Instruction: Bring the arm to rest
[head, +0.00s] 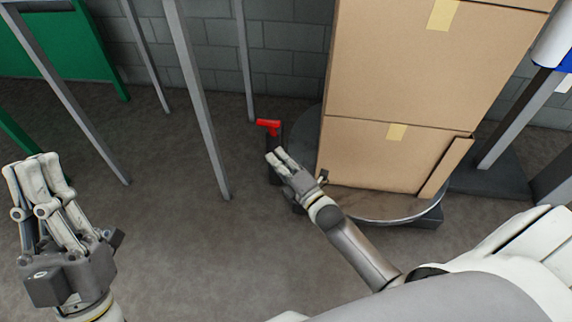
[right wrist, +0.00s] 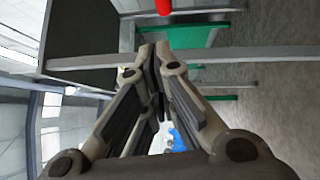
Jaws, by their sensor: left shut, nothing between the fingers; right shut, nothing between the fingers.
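My right gripper (head: 279,158) is shut and empty, low in front of the boxes, with its fingers pointing up and left in the head view. In the right wrist view its fingertips (right wrist: 154,50) meet with nothing between them. My left gripper (head: 38,165) is at the left edge of the head view, fingers up, shut and empty. It is clear of the things around it.
Stacked cardboard boxes (head: 405,90) stand on a round platform (head: 390,213) right of my right gripper. A red-topped dark post (head: 268,126) stands just beyond its fingertips. Grey metal posts (head: 200,110) and a green panel (head: 62,40) are at left. Grey floor lies between.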

